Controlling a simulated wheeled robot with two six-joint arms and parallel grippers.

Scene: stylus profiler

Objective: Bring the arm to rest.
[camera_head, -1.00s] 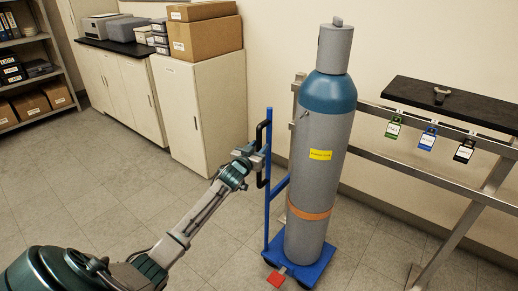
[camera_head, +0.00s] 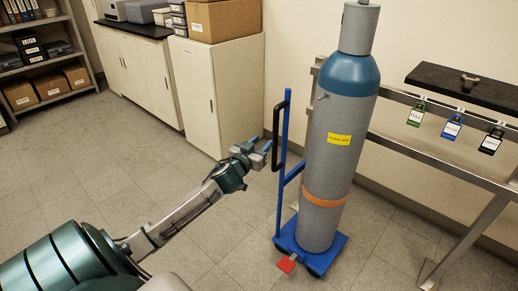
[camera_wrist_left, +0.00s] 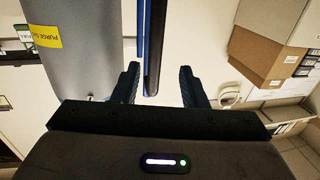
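My left gripper (camera_head: 260,152) is in the middle of the head view, just left of the blue cart's (camera_head: 284,175) upright and its black handle (camera_head: 276,135). Its two fingers are spread with nothing between them, clear of the handle. In the left wrist view the open fingers (camera_wrist_left: 160,85) show on either side, with the black handle bar (camera_wrist_left: 155,45) beyond them in the gap. A grey gas cylinder (camera_head: 329,180) with a blue shoulder and yellow label stands upright on the cart, with an orange strap round it. My right gripper is not in view.
A rail frame (camera_head: 440,165) with a black shelf (camera_head: 470,85) and three hanging tags stands right of the cylinder. A red pedal (camera_head: 287,263) sticks out at the cart's front. White cabinets (camera_head: 195,95) line the back. The floor at left is clear.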

